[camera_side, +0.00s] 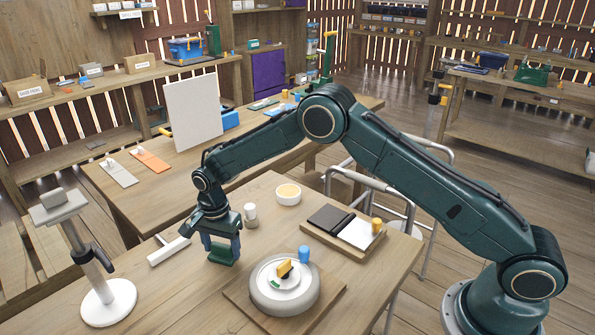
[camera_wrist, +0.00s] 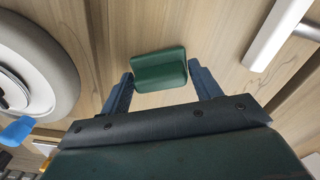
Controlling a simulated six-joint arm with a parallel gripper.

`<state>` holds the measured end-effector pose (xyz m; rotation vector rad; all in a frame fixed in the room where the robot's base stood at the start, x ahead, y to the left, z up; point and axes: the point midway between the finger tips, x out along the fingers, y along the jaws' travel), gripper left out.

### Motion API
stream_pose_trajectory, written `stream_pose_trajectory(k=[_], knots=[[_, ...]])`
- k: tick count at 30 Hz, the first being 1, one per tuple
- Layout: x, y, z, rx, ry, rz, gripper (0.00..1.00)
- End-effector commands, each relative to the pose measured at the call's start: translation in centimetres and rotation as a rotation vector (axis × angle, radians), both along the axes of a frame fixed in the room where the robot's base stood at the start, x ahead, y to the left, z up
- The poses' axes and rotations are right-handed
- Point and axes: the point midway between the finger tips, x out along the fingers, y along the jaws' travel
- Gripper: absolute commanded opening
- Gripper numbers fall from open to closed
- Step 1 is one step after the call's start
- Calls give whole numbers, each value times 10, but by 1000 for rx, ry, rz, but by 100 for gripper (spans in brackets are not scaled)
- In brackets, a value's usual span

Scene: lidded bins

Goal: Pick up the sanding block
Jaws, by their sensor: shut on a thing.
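The sanding block, a dark green rounded block (camera_side: 222,254), is between the fingers of my gripper (camera_side: 221,250) in the side view, over the near wooden table. In the wrist view the block (camera_wrist: 158,70) shows between the two blue-grey fingertips of my gripper (camera_wrist: 162,88). My gripper points down and is shut on the block. I cannot tell whether the block's underside touches the table or is just clear of it.
A round white turntable (camera_side: 284,290) with a small yellow-orange piece on it stands to the right. A white T-shaped tool (camera_side: 169,250) lies left. A white jar (camera_side: 251,215), a bowl (camera_side: 288,194) and a board with dark and white pads (camera_side: 362,233) are behind.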

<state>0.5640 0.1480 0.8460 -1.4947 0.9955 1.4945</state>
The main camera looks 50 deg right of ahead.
Motion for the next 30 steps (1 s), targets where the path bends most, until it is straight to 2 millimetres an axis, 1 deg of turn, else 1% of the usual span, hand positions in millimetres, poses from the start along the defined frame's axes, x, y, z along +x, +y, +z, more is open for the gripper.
stream_pose_trajectory(k=[8,14,17,20,26,30], knots=[[0,0,3,0,-1,0,35],[1,0,16,1,-3,0,35],[1,0,28,2,-4,0,35],[1,0,44,1,-5,0,35],[1,0,85,1,-6,0,35],[1,0,116,1,-5,0,35]])
